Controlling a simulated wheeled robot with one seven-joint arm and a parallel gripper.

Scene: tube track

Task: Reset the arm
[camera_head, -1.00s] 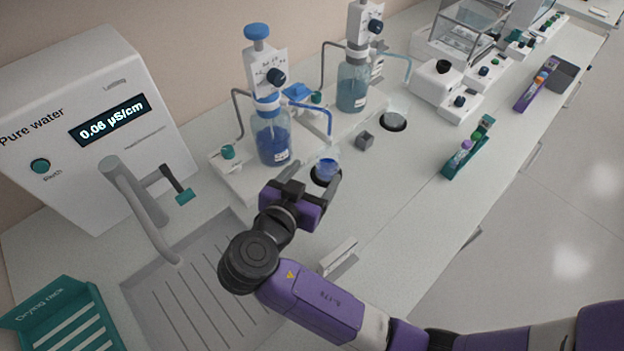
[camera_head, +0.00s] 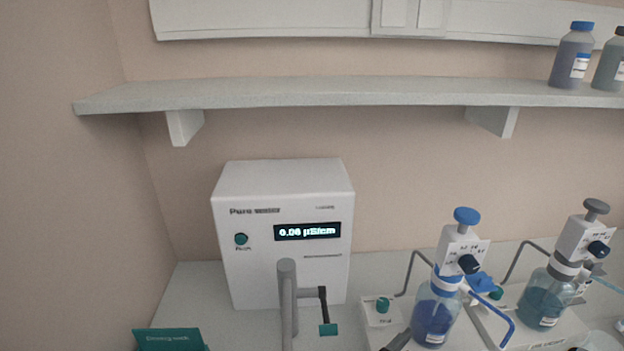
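Only a dark grey tip, which looks like part of my gripper (camera_head: 398,339), shows at the bottom edge, in front of the blue dispenser bottle (camera_head: 432,313). The rest of my gripper and arm is below the picture. I cannot see whether the fingers are open or hold anything. The beaker with blue liquid seen before is out of view.
A white pure water unit (camera_head: 283,265) with a grey tap (camera_head: 287,300) stands on the bench. A teal dispenser bottle (camera_head: 541,305) is at right. A shelf (camera_head: 300,93) spans the wall above.

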